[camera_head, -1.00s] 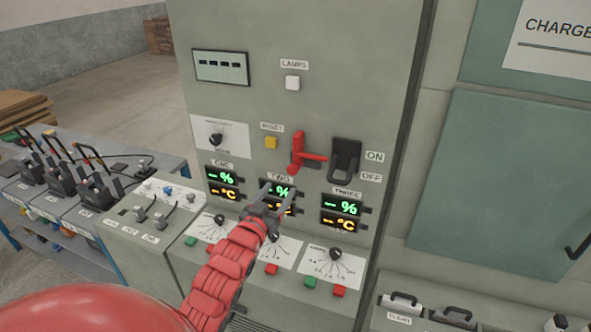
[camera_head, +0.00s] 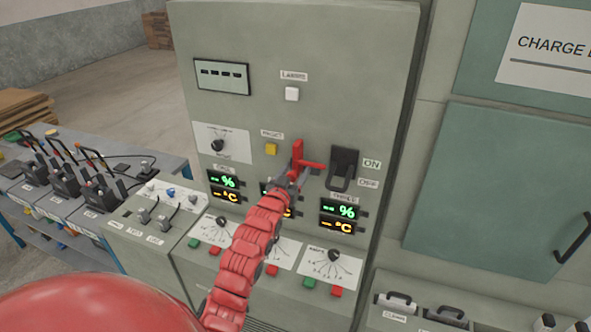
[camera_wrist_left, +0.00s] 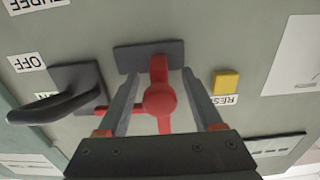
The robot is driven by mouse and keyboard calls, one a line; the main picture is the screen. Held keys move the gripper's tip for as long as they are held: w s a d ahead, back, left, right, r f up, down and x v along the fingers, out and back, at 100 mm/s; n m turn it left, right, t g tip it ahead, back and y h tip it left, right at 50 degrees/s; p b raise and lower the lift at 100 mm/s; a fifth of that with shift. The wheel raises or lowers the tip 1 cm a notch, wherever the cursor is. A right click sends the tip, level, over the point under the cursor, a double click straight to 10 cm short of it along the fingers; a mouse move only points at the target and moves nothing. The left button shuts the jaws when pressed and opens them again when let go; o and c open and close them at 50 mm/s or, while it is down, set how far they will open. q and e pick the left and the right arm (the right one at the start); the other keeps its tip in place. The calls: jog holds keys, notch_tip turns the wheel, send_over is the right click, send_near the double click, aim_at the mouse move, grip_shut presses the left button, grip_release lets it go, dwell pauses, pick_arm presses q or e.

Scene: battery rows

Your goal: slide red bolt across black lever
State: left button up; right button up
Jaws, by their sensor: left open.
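The red bolt (camera_head: 299,160) is on the cabinet panel, with a red bar reaching right toward the black lever (camera_head: 343,168). In the left wrist view the bolt's round red knob (camera_wrist_left: 160,100) shows between my fingers, and the black lever (camera_wrist_left: 55,103) is to the left, upside down. My left gripper (camera_head: 290,178) is at the lower part of the bolt. In the wrist view its open fingers (camera_wrist_left: 160,95) stand one on each side of the knob; contact cannot be told. My right gripper is out of view.
A yellow button (camera_head: 271,149) is left of the bolt. Displays, including a percent display (camera_head: 339,211), and a dial (camera_head: 333,256) sit below. A bench with levers (camera_head: 62,180) stands at the left.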

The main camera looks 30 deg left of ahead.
pick_arm(q)
grip_shut()
dwell(0.4)
jog(key=shift+f, duration=0.1)
dwell(1.0)
